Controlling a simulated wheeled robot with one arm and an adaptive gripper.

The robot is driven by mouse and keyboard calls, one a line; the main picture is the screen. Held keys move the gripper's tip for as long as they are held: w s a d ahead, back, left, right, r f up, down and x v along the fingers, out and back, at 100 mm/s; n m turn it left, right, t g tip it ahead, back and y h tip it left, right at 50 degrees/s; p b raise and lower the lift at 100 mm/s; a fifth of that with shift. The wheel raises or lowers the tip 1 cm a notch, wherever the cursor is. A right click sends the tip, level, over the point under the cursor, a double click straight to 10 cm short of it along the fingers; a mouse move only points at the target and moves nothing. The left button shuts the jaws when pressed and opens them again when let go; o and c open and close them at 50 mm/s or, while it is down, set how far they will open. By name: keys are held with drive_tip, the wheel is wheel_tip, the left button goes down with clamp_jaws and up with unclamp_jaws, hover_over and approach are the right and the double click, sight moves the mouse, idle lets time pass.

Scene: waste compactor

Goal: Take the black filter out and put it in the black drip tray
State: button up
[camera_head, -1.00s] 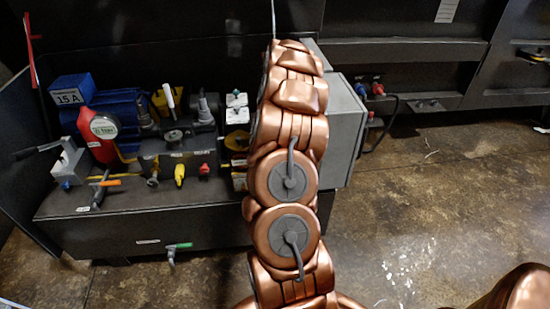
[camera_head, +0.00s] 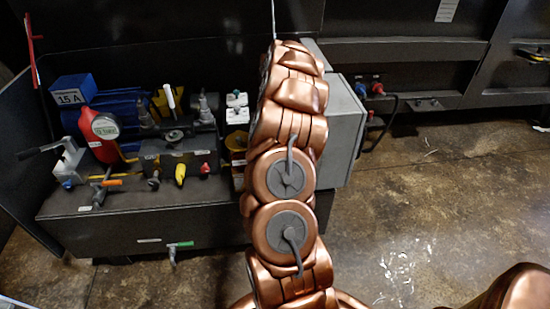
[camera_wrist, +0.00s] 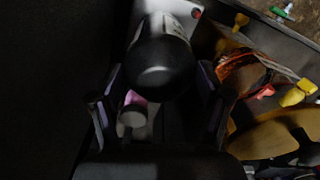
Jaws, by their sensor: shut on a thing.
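In the wrist view, the black filter (camera_wrist: 160,68) is a dark cylinder with a rounded end facing the camera and a pale band above it. My gripper (camera_wrist: 158,88) has a finger on each side of it and is shut on it. The picture is dark, so the finger contact is hard to see. A small pale cylinder with a pinkish end (camera_wrist: 132,110) shows below the filter. In the head view, my copper-coloured arm hides the gripper and the filter. I cannot make out the black drip tray for certain in either view.
A grey box (camera_head: 345,130) stands just right of my arm. Yellow handles (camera_wrist: 292,97) show in the wrist view.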

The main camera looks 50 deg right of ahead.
drive_tip(key=shift+w+a+n, duration=0.3)
drive_tip(key=n+p, duration=0.1)
drive_tip(key=n, duration=0.3)
drive_tip(key=shift+f+n, duration=0.1)
drive_tip(key=shift+n, duration=0.3)
drive_tip(key=shift+o, duration=0.2)
drive_tip(key=shift+s+a, duration=0.1)
